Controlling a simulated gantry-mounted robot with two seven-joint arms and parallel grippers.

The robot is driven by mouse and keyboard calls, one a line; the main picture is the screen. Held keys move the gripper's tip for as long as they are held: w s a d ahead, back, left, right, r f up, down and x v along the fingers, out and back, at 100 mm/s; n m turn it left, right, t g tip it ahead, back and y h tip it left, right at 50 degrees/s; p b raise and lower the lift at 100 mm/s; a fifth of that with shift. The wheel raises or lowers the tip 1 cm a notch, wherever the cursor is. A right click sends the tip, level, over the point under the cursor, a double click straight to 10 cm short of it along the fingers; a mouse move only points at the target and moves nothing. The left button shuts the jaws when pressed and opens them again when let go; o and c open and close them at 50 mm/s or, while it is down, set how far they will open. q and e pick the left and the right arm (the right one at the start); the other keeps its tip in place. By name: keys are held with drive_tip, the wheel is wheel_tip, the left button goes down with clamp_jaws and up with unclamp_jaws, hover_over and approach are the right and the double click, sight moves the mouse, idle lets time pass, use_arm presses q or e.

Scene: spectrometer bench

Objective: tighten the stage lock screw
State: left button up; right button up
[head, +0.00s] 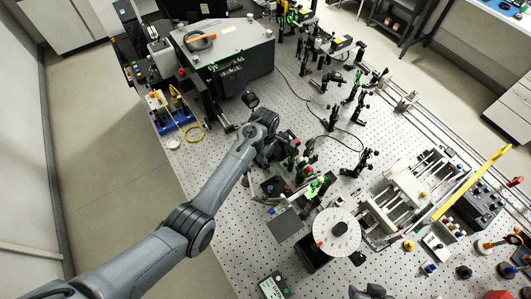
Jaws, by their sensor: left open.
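My left arm reaches in from the lower left, and my left gripper (283,153) is over the middle of the perforated optical bench (235,185). The gripper is open, and its dark fingers blend with the dark mounts below. Just right of and below it stands a cluster of small stages and posts (305,168) with red and green parts. I cannot pick out the stage lock screw; it is too small or is hidden by the gripper. I cannot tell whether the fingers touch anything.
A large grey box (225,52) stands at the back left. A white graduated disc (337,231) stands in front of the cluster. Silver rail stages (412,190) and a yellow bar (472,180) are at the right. Several optic posts crowd the back. Bare bench shows left of the cluster.

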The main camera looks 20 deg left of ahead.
use_arm(q)
drive_tip(key=shift+f, duration=0.1)
clamp_jaws()
idle(0.4)
